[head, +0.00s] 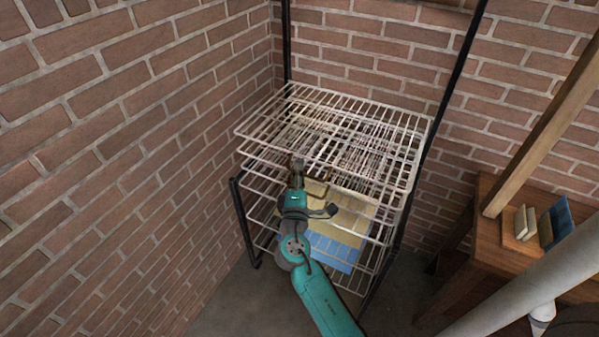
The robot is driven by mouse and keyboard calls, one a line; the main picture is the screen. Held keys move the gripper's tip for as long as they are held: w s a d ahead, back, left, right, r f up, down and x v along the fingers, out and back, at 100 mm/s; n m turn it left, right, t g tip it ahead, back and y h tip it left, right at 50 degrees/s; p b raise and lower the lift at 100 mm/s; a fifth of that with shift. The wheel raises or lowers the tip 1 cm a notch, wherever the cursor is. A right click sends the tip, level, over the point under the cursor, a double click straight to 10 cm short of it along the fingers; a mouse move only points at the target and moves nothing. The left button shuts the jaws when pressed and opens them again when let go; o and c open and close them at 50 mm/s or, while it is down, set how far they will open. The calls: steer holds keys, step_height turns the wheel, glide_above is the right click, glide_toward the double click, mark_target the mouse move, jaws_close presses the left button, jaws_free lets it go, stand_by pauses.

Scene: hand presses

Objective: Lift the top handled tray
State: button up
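The top tray (261,109) is a white wire grid at the top of a rack, with more wire trays stacked closely under it. My gripper (297,165) is at the front edge of the top trays, left of their middle. Its fingers are small and seen from behind, so I cannot tell whether they are open or shut, or whether they touch the tray. A thin brownish bar, perhaps a handle, shows just right of my gripper. I cannot tell which tray it belongs to.
Yellow and blue sheets (332,252) lie on lower trays. Dark rack posts (466,48) rise at the back and right. Brick walls close in the left and back. A wooden table (490,235) with small books (556,222) stands right. A pale pipe (530,290) crosses the lower right.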

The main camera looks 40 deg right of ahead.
steer(key=shift+w+d, duration=0.1)
jaws_close()
steer(key=shift+r, duration=0.1)
